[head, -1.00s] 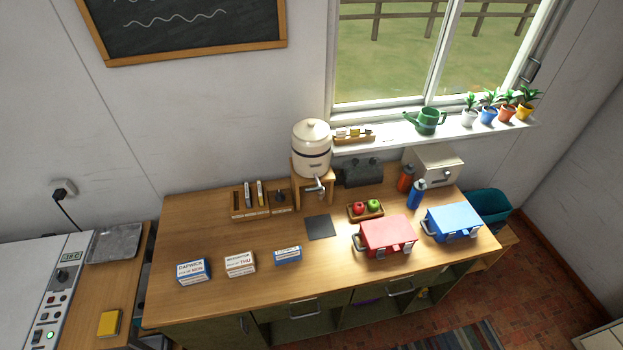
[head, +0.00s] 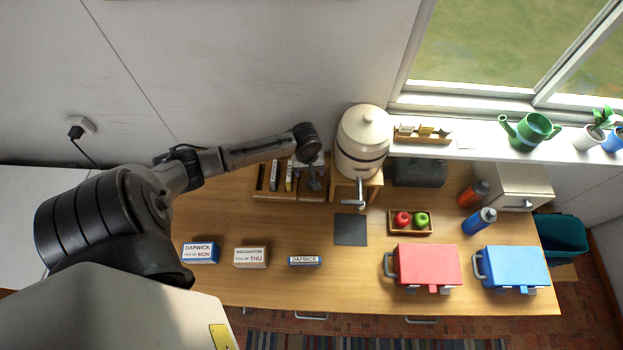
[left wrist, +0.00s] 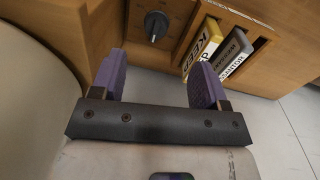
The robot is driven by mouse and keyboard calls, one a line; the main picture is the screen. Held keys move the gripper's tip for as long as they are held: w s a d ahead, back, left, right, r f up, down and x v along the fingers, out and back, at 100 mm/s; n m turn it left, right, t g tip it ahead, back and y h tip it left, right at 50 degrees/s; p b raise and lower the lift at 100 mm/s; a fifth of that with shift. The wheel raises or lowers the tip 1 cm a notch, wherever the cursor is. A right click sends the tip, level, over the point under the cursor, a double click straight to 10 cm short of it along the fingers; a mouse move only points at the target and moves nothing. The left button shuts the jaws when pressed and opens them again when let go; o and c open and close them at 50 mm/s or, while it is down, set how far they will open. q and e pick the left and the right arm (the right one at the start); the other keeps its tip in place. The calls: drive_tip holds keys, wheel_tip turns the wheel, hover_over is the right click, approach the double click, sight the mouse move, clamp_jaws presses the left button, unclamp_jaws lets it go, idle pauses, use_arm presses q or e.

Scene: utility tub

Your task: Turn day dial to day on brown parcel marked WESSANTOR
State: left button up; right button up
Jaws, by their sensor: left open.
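The brown parcel (head: 251,258) stands on the bench between two blue-and-white parcels; its label reads THU, with small print above it. The day dial (left wrist: 157,25) is a dark round knob on a wooden panel in the left wrist view; the markings around it are too faint to read. In the head view it is hidden by my gripper. My left gripper (head: 313,182) is over the wooden rack beside the water crock. In the left wrist view my left gripper (left wrist: 158,82) is open and empty, its purple fingers apart, short of the dial. My right gripper is out of view.
Slots beside the dial hold upright cards (left wrist: 207,42), one yellow marked KEEP. The cream water crock (head: 363,140) with its tap stands close right of my gripper. A fruit tray (head: 397,233), red box (head: 427,265) and blue box (head: 517,267) are farther right.

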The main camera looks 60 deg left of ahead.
use_arm(q)
drive_tip(key=shift+n, duration=0.7)
drive_tip(key=f, duration=0.4)
drive_tip(key=w+a+f, duration=0.1)
drive_tip(key=f, duration=0.3)
drive_tip(key=w+a+f, duration=0.1)
drive_tip(key=f, duration=0.4)
drive_tip(key=shift+a+f, duration=0.1)
drive_tip(key=shift+a, duration=0.05)
drive_tip(key=c, duration=0.9)
